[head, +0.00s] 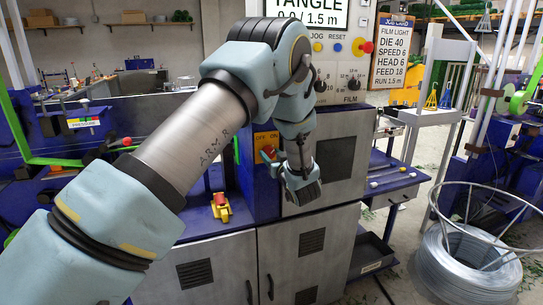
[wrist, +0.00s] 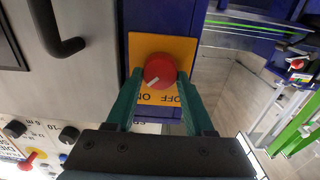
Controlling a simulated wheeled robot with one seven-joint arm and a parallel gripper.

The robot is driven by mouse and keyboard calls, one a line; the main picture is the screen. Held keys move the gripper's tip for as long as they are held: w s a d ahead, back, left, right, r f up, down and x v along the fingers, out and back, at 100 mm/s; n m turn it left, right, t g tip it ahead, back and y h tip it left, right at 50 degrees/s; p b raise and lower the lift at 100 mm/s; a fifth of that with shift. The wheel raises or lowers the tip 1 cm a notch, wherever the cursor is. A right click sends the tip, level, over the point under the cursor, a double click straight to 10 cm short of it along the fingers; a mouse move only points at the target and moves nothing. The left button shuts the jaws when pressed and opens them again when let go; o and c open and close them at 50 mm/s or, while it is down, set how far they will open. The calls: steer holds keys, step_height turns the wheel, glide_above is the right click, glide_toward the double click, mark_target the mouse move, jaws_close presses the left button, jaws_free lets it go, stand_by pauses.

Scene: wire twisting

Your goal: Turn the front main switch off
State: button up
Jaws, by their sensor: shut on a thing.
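The main switch is a red round knob (wrist: 159,68) on an orange plate (wrist: 138,44) lettered OFF and ON. The plate also shows in the head view (head: 262,139), on the blue cabinet front, with OFF at left and ON at right. The wrist view shows the plate upside down. The knob's white mark points down-left there, toward the ON side; the lettering is partly hidden. My gripper (wrist: 160,74) has one green finger on each side of the knob and is shut on it. In the head view my gripper (head: 273,157) partly covers the knob.
A grey cabinet door with a dark handle (wrist: 58,35) is close beside the plate. A yellow-and-red pedal-like device (head: 221,207) stands on the blue ledge. A panel with knobs and a red button (head: 367,47) is above. A wire coil (head: 465,265) stands at right.

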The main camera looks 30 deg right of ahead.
jaws_close()
steer(key=shift+f+n+b, duration=0.15)
steer(key=shift+n+b, duration=0.15)
steer(key=shift+b, duration=0.5)
steer(key=n+b, duration=0.1)
steer(key=b, duration=0.1)
steer(key=n+b, duration=0.1)
steer(key=b, duration=0.2)
steer(key=shift+f+n+b, duration=0.3)
steer(key=shift+n+b, duration=0.05)
steer(key=shift+n, duration=0.05)
steer(key=n+b, duration=0.5)
steer(key=b, duration=0.5)
steer(key=shift+a+n, duration=0.15)
steer(key=shift+n, duration=0.15)
steer(key=n+b, duration=0.6)
steer(key=b, duration=0.4)
steer(key=shift+f, duration=0.1)
steer(key=n+b, duration=0.1)
steer(key=b, duration=0.2)
steer(key=shift+n, duration=0.4)
steer(key=shift+r+n+b, duration=0.2)
steer(key=shift+n+b, duration=0.3)
steer(key=shift+b, duration=0.1)
steer(key=shift+r, duration=0.1)
steer(key=o, duration=1.2)
jaws_free()
